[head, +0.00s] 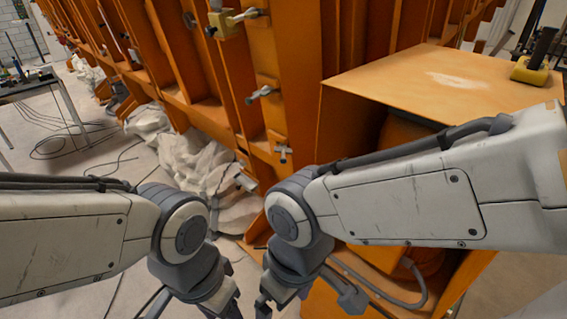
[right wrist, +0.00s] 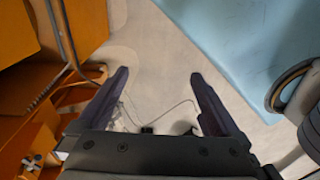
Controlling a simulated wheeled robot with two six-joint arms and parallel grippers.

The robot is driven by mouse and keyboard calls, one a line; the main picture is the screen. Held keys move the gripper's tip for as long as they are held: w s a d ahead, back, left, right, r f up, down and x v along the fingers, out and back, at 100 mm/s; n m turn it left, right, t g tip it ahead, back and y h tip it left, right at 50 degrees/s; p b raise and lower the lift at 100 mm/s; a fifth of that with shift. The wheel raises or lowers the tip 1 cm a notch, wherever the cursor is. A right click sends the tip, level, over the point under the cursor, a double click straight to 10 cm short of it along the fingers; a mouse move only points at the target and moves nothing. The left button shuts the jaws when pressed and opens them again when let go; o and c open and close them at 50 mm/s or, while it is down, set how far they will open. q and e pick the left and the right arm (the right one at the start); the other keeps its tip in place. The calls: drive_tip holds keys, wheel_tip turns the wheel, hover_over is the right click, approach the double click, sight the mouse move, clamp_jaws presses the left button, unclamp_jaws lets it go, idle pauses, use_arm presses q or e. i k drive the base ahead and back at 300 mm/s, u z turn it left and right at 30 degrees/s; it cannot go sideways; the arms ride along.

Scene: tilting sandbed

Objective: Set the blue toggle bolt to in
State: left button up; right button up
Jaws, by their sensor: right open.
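I cannot make out a blue toggle bolt in either view. Several silver toggle-type bolts sit on the orange frame in the head view: an upper one (head: 245,15) by a brass block, a middle one (head: 262,93), and a lower cross-shaped one (head: 283,151).
The orange frame (head: 340,60) fills the middle. An orange-topped ledge (head: 420,85) juts out right, with a yellow tool (head: 532,70) on it. White sheeting (head: 200,165) lies at the frame's foot. A light-blue surface (right wrist: 235,35) is at the wrist view's upper right.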

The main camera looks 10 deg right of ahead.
sight(282, 159)
drive_tip(key=z, duration=0.1)
drive_tip(key=k, duration=1.05)
drive_tip(key=u, duration=0.8)
drive_tip(key=i, duration=1.25)
drive_tip(key=z, duration=0.25)
